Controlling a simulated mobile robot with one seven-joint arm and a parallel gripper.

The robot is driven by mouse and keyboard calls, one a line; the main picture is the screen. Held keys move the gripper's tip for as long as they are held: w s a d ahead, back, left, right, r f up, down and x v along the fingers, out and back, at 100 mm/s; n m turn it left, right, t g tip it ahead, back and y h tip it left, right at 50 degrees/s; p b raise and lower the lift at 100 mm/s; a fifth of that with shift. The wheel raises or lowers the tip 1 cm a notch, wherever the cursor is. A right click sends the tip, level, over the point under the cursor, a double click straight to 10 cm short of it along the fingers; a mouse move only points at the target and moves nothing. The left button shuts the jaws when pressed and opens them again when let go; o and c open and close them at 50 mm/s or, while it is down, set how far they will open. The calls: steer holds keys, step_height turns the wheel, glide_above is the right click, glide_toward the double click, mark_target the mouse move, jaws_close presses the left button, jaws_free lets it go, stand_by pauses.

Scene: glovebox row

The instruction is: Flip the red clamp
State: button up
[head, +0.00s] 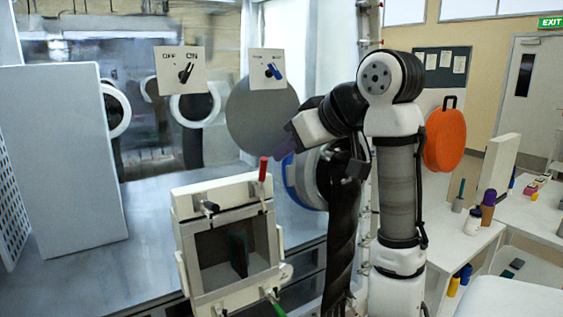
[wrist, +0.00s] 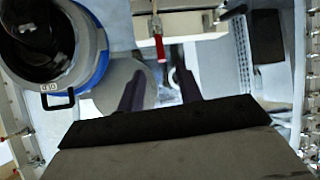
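The red clamp (head: 263,169) is at the top right of a white square frame (head: 228,197), its red handle standing upright. In the wrist view the red handle (wrist: 159,48) shows ahead of my fingers, between their lines and beyond the tips. My gripper (wrist: 160,72) is open, with two dark purple fingers apart and nothing between them. In the head view my gripper (head: 283,143) is above and slightly right of the red handle, apart from it. Its fingertips are hard to make out there.
A black-handled clamp (head: 209,207) and a green-handled clamp (head: 275,303) are on the same frame. A blue-rimmed round port (head: 303,180) is right of the frame. Switch plates (head: 180,70) (head: 267,69) hang on the glass. A white table (head: 465,245) with bottles stands right.

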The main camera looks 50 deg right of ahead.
mark_target(262, 173)
steer(key=shift+s+r, duration=0.15)
steer(key=shift+c, duration=1)
step_height(262, 173, down, 4)
steer(key=n+t+b, duration=0.2)
steer(key=n+b, duration=0.1)
steer(key=b, duration=0.1)
steer(key=shift+s+n, duration=0.1)
steer(key=shift+n, duration=0.3)
jaws_close()
steer(key=s+a+f+n+t+b, duration=0.4)
steer(key=s+f+n+t+b, duration=0.3)
steer(key=n+b, duration=0.5)
steer(key=w+d+r+n+p, duration=0.1)
steer(key=w+p, duration=0.3)
steer(key=w, duration=0.2)
steer(key=w+d+r+n+t+p, duration=0.1)
steer(key=w+d+r+p, duration=0.1)
steer(key=w, duration=0.5)
steer(key=shift+n+p, duration=0.3)
steer(key=shift+p, duration=0.6)
